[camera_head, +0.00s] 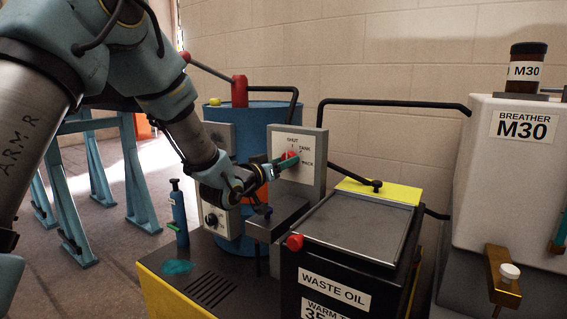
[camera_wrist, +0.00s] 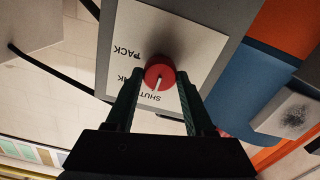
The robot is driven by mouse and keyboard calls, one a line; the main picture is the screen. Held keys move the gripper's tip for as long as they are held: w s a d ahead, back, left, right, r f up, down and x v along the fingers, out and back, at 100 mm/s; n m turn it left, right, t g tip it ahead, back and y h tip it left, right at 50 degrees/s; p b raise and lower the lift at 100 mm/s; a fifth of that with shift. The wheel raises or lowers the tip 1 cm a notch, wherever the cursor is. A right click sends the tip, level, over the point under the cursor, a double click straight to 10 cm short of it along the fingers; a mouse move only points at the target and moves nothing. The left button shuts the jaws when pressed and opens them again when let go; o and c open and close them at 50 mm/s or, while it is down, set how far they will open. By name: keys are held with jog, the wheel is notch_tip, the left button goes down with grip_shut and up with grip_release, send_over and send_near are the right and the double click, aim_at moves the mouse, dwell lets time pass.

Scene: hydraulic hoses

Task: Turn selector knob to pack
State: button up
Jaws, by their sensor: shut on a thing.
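The selector knob (camera_head: 292,154) is red and sits on a white label plate (camera_head: 280,144) marked SHUT, TANK and PACK, on a grey upright panel. In the wrist view the red knob (camera_wrist: 159,66) shows its white pointer line aimed close to the SHUT mark, tilted slightly toward the TANK side. The picture there is turned over, so PACK lies at upper left. My gripper (camera_wrist: 161,77) has one finger on each side of the knob and is shut on it. In the head view my gripper (camera_head: 286,163) reaches the knob from the left and partly covers the plate.
A black waste oil tank (camera_head: 335,280) with a grey lid stands in front right of the panel. A blue drum (camera_head: 262,115) is behind. A white M30 breather tank (camera_head: 500,190) stands at right. Black pipes run beside the panel. A small blue bottle (camera_head: 179,215) stands at left.

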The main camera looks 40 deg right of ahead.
grip_shut()
jog(key=shift+f+m+b, duration=0.1)
jog(key=shift+m+b, duration=0.3)
jog(key=shift+b, duration=0.2)
jog(key=m+b, duration=1.9)
jog(key=b, duration=0.3)
jog(key=shift+b, duration=0.3)
jog(key=o, duration=1.1)
grip_release()
jog(key=shift+o, duration=0.2)
